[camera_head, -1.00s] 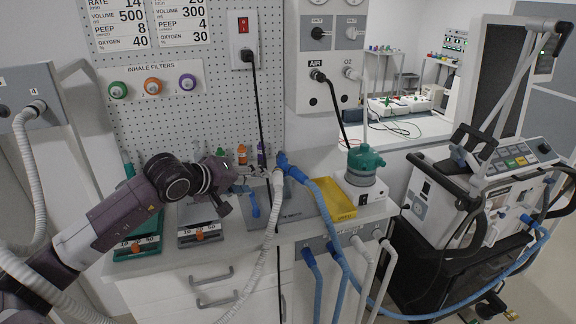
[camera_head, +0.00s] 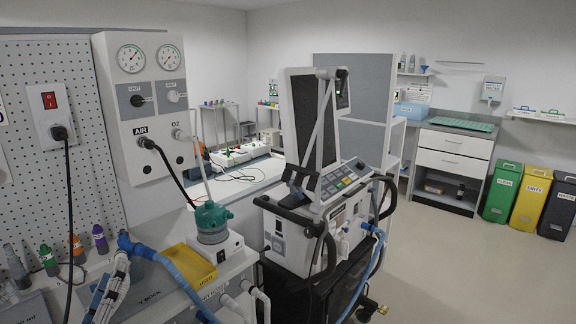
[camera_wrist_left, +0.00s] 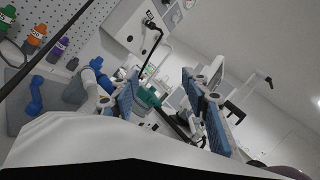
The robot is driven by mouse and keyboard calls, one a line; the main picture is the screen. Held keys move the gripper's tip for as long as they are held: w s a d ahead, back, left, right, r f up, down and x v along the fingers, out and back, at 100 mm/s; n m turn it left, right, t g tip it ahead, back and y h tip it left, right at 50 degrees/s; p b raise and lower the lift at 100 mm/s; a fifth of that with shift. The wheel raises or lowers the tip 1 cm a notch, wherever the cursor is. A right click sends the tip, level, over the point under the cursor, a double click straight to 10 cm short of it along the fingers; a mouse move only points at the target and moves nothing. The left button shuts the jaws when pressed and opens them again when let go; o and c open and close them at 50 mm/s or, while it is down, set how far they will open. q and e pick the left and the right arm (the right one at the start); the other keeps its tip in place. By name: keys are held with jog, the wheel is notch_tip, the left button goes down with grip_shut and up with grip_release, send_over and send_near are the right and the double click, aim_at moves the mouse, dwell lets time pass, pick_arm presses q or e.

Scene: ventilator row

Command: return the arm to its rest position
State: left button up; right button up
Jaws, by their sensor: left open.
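My left gripper (camera_wrist_left: 160,92) shows in the left wrist view with its two blue-padded fingers spread apart and nothing seen between them. The left arm, which reached over the counter earlier, is now out of the head view or only at its lower left edge, where I cannot make it out clearly. How far the arm is from a rest position cannot be told. My right gripper is in neither view.
A blue hose (camera_head: 165,265) crosses the counter beside a yellow tray (camera_head: 190,268) and humidifier (camera_head: 212,222). The ventilator (camera_head: 310,230) stands right. Open floor (camera_head: 440,260) lies beyond.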

pick_arm(q)
jog(key=s+f+n+g+y, duration=0.2)
jog(key=s+f+n+g, duration=0.3)
jog(key=f+n, duration=0.5)
jog(key=s+f+n+g+y, duration=0.1)
jog(key=s+f+n+g, duration=0.4)
jog(key=f+n, duration=0.5)
jog(key=s+d+f+n+g+h, duration=0.45)
jog(key=s+d+f+g, duration=0.25)
jog(key=s+d+f, duration=0.7)
jog(key=s+f+g, duration=0.1)
jog(key=s+f, duration=0.1)
jog(key=f, duration=1.1)
jog(key=s+f+g, duration=0.1)
jog(key=s+f, duration=0.1)
jog(key=f, duration=1)
jog(key=s+a+f, duration=0.2)
jog(key=s+f, duration=0.5)
jog(key=s, duration=0.1)
jog(key=s+a+f+m+g, duration=0.1)
jog(key=s+a+f, duration=0.1)
jog(key=s+f, duration=0.6)
jog(key=shift+s+f, duration=0.3)
jog(key=shift+s, duration=0.1)
